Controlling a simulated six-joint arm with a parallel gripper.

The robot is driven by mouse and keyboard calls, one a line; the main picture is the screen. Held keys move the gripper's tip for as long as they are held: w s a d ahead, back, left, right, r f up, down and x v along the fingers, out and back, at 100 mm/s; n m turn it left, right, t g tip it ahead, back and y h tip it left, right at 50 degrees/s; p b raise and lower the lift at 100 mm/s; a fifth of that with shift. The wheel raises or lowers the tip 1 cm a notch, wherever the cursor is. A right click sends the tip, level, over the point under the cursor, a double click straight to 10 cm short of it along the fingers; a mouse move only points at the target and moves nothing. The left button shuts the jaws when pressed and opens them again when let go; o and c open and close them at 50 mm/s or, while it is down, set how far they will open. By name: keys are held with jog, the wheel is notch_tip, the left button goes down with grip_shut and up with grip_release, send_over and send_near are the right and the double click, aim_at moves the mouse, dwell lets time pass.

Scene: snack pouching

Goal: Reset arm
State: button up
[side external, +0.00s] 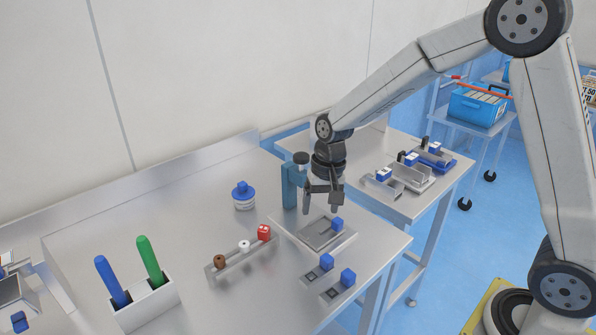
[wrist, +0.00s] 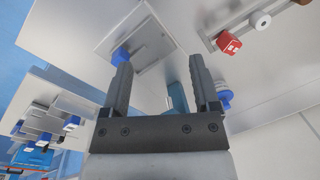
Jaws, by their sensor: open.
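My gripper (side external: 322,199) hangs above the steel table, over the back-left part of a shallow metal tray (side external: 309,240). Its two fingers are apart with nothing between them, and they also show in the wrist view (wrist: 162,78). A blue block (side external: 337,224) sits at the tray's right side, and it shows in the wrist view (wrist: 120,56) beside the left finger. The fingertips are above the tray and apart from it. A blue post (side external: 290,185) stands just behind and left of my gripper.
A rail (side external: 242,256) with brown, white and red pieces (side external: 264,232) lies left of the tray. Two blue-knobbed blocks (side external: 327,262) sit in front. A blue-lidded jar (side external: 243,195) stands behind. A white holder (side external: 146,304) has blue and green handles. A second table (side external: 455,170) holds several fixtures.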

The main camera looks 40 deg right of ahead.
jog(key=s+d+n+t+h, duration=0.1)
jog(key=s+n, duration=0.5)
jog(key=s, duration=0.8)
jog(key=shift+d+f+t, duration=0.4)
jog(key=shift+d+t, duration=0.2)
jog(key=shift+d, duration=0.3)
